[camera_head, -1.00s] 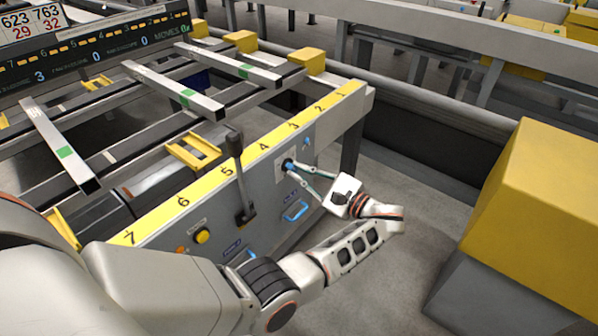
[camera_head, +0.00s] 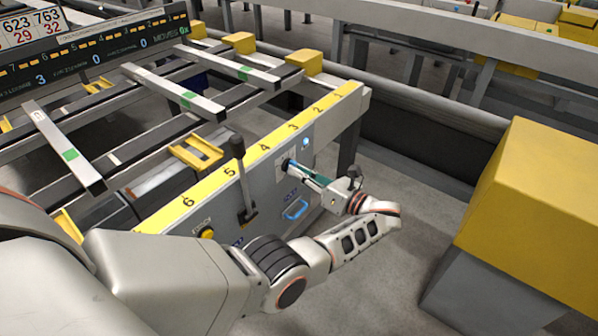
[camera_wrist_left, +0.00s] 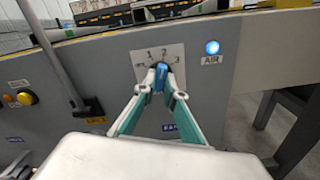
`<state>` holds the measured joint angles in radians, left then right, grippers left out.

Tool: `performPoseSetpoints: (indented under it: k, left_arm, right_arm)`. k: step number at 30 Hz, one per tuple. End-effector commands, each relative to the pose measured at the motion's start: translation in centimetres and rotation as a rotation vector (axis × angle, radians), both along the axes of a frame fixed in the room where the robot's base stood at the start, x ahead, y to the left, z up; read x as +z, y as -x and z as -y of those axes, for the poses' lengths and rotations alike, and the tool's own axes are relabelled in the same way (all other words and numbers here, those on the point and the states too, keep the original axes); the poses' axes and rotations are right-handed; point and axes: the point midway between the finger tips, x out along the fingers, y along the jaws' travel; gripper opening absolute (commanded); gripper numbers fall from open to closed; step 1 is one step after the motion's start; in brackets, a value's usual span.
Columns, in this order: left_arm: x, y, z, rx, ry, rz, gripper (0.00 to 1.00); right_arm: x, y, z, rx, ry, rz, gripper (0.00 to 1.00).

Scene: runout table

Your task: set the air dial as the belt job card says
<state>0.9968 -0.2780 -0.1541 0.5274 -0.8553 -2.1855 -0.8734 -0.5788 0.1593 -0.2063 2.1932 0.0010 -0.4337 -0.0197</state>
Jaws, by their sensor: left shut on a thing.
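The air dial (camera_wrist_left: 161,76) has a blue knob on a pale plate with numbers around it, below the table edge. The knob stands roughly upright near the 2 in the left wrist view; its exact setting is hard to tell. My left gripper (camera_wrist_left: 160,90) is shut on the knob, one finger on each side. In the head view the dial (camera_head: 288,163) is partly hidden by the fingertips of my left gripper (camera_head: 294,168). A lit blue lamp (camera_wrist_left: 212,47) labelled AIR is to the right of the dial. I cannot make out a job card. My right gripper is not in view.
A tall lever (camera_head: 242,180) stands left of the dial, with a yellow button (camera_head: 207,232) further left. A blue handle (camera_head: 295,209) is below the dial. A large yellow block (camera_head: 545,200) stands at the right. Metal bars (camera_head: 60,145) lie across the runout table.

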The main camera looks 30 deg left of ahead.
Motion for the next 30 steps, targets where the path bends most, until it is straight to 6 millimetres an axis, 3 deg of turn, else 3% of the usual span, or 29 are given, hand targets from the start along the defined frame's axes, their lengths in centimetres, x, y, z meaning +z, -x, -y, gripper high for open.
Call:
performPoseSetpoints:
  k: [15, 30]
  left_arm:
    - [0.17, 0.01, -0.12, 0.002, -0.066, -0.454, 0.00]
    - [0.08, 0.05, -0.13, 0.003, -0.095, -0.668, 0.00]
  right_arm:
    - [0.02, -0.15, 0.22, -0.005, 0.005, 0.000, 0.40]
    - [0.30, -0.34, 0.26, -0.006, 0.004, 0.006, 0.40]
